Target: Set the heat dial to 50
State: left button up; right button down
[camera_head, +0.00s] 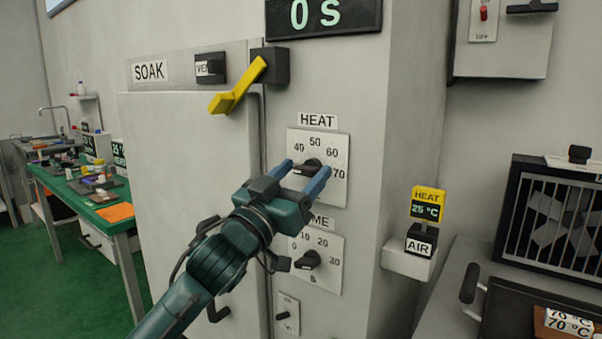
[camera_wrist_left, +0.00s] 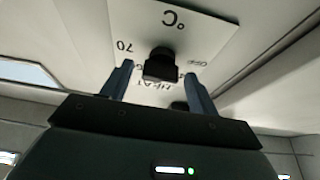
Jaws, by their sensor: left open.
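The heat dial (camera_head: 311,165) is a black knob on a white plate (camera_head: 340,142) under a HEAT label, with 40, 50, 60 and 70 printed around it in the head view. My left gripper (camera_head: 301,174) is open in front of it, its two blue fingers near the knob's lower left and lower right. In the left wrist view, the knob (camera_wrist_left: 158,65) shows in the gap between the open fingers (camera_wrist_left: 158,85), apart from both. Part of the dial plate is hidden behind my gripper, and I cannot tell which number the knob points to. My right gripper is not in view.
A second dial (camera_head: 308,260) sits close below, its label partly hidden by my gripper. A small HEAT display (camera_head: 427,205) reading 25 °C stands on the right.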

pick_arm(q)
jog(key=shift+w+d+r, duration=0.1)
jog(key=shift+d, duration=0.05)
jog(key=shift+c, duration=0.2)
jog(key=c, duration=1)
jog(key=shift+o, duration=0.2)
